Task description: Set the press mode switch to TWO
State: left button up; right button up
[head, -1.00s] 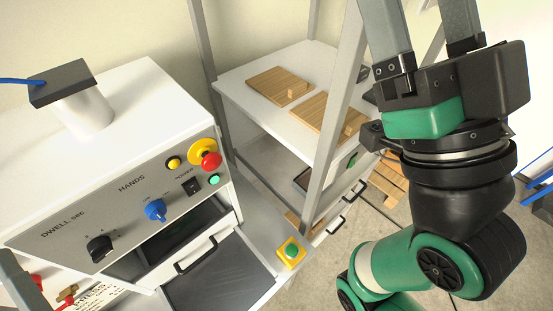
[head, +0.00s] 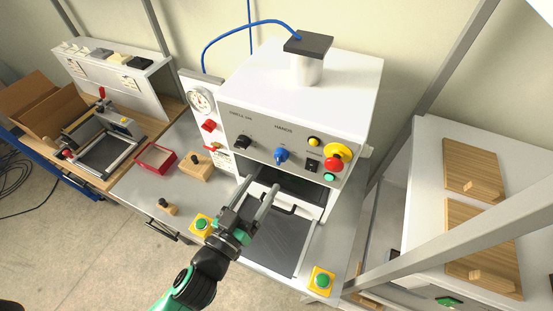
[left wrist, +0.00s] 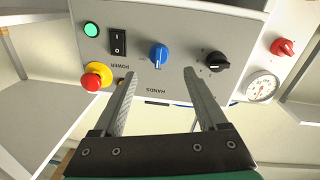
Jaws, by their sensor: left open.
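The blue mode knob (head: 281,155) sits under the word HANDS on the press's grey front panel (head: 262,146). In the left wrist view the panel appears upside down, and the blue knob (left wrist: 158,54) has a pale pointer line. The small position labels are too blurred to read. My left gripper (head: 262,190) is open and empty, in front of and below the panel in the head view. In the left wrist view its fingertips (left wrist: 160,73) lie either side of the knob's line, with the knob just beyond them and apparently untouched. My right gripper is not in view.
Near the knob are the black dwell knob (head: 243,142), the black power switch (head: 312,165) and the red and yellow emergency stop (head: 336,157). Below are the press opening and a dark plate (head: 285,240). A frame post (head: 450,235) stands right.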

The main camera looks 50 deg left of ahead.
aim_at(277, 161)
pick_arm(q)
jog(key=p+x, duration=0.1)
jog(key=x, duration=0.6)
jog(key=shift+w+r, duration=0.1)
jog(key=shift+w+a, duration=0.15)
jog(key=shift+w, duration=0.4)
grip_shut()
